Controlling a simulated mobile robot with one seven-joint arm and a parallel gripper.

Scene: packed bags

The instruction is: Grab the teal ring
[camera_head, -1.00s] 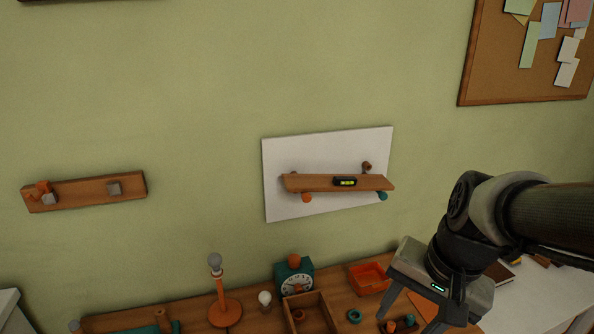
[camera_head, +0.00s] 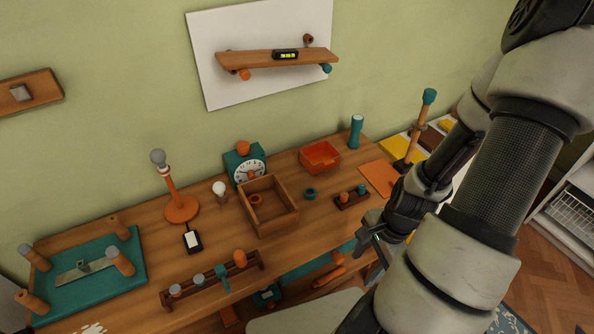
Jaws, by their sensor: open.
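The teal ring (camera_head: 310,193) lies on the wooden workbench, just right of a wooden box and left of a small wooden block with pegs. Nothing covers it in the head view. My gripper (camera_head: 371,250) is open, to the right of the ring and nearer the front edge of the bench. It is apart from the ring, and its fingers are partly hard to make out against the arm.
The wooden box (camera_head: 269,206) holds a small brown ring. An orange tray (camera_head: 320,157) stands behind the teal ring, and the pegged block (camera_head: 351,197) lies to its right. A teal clock (camera_head: 246,165) and a peg rail (camera_head: 212,281) stand further left.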

